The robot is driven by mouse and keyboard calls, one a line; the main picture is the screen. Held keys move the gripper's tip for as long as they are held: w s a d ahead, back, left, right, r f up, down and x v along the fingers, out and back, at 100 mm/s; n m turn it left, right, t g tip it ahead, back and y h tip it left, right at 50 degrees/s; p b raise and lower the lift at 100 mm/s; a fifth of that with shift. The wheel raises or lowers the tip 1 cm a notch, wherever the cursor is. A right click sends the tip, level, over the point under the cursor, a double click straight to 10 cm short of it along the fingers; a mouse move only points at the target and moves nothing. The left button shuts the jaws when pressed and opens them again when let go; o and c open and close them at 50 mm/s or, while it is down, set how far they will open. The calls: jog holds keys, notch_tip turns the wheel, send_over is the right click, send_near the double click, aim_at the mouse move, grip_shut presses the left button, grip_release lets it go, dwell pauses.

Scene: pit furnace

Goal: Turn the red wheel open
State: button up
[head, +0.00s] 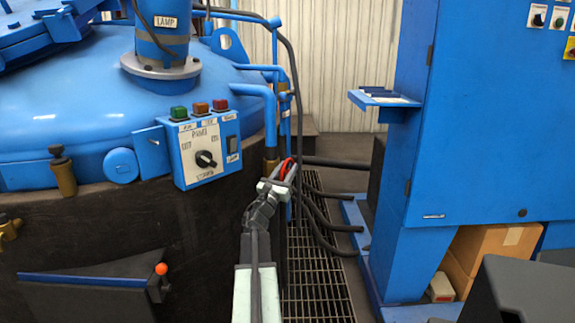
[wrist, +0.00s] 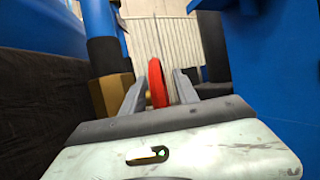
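The red wheel (wrist: 157,83) stands edge-on between the two fingers of my gripper (wrist: 160,92) in the wrist view. A strip of space shows between the wheel and the right finger, so the fingers look open around it. A brass part shows at the wheel's left side, by the left finger. In the head view a small piece of the red wheel (head: 285,167) shows at the end of my gripper (head: 280,178), next to the blue pipe; most of it is hidden.
A brass hexagonal fitting (wrist: 112,95) on the pipe sits close left of my gripper. The furnace control box (head: 199,150) is to the left, a blue cabinet (head: 480,120) to the right. Black hoses (head: 325,220) cross the floor grating (head: 312,285).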

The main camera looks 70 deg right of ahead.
jog(key=shift+d, duration=0.2)
grip_shut()
jog(key=shift+f+b, duration=0.3)
jog(key=shift+b, duration=0.6)
jog(key=shift+f+h+b, duration=0.2)
jog(key=shift+h+b, duration=0.4)
jog(key=shift+b, duration=0.35)
jog(key=shift+a+r+h+b, duration=0.15)
jog(key=shift+h+b, duration=0.55)
jog(key=shift+b, duration=0.4)
jog(key=shift+r+h, duration=0.3)
jog(key=shift+r, duration=0.1)
grip_release()
jog(key=shift+a+f, duration=0.1)
